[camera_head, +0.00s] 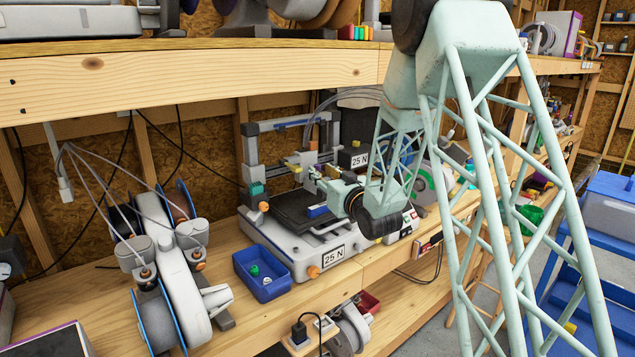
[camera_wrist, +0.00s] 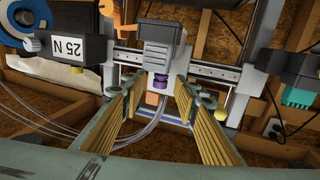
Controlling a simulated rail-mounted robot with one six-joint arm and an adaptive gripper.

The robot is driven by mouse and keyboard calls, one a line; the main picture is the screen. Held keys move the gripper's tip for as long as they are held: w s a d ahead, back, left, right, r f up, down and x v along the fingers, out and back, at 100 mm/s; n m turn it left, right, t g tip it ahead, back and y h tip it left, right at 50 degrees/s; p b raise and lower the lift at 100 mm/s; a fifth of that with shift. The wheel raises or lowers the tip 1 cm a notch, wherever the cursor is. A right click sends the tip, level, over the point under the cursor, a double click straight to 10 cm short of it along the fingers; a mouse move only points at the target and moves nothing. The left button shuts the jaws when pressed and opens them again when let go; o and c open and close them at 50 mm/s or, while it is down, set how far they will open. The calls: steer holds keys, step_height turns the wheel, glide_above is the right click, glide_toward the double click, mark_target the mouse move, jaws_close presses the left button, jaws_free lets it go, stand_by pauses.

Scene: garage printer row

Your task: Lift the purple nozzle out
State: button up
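The purple nozzle (camera_wrist: 161,82) sits under the grey print head (camera_wrist: 161,42) of the printer, in the wrist view, which shows the scene upside down. An orange-tan block shows just beyond it. My gripper (camera_wrist: 159,92) is open, its two yellow-padded fingers spread to either side of the nozzle's line of sight. The nozzle looks ahead of the fingertips; I cannot tell the exact gap. In the head view my gripper (camera_head: 318,175) is at the printer's print head, and the nozzle cannot be made out there.
The printer (camera_head: 320,248), labelled 25 N, stands on the wooden bench (camera_head: 235,335). A blue bin (camera_head: 278,290) holding small green and white pieces is at its front left. A spool holder (camera_head: 185,290) stands farther left. A shelf (camera_head: 200,72) runs overhead. White tubes (camera_wrist: 45,120) hang near the print head.

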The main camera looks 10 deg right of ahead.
mark_target(319, 169)
steer(key=shift+x, duration=1.9)
steer(key=c, duration=0.9)
steer(key=shift+r, duration=0.15)
steer(key=shift+c, duration=0.2)
steer(key=shift+r+p, duration=0.75)
steer(key=shift+r, duration=4.15)
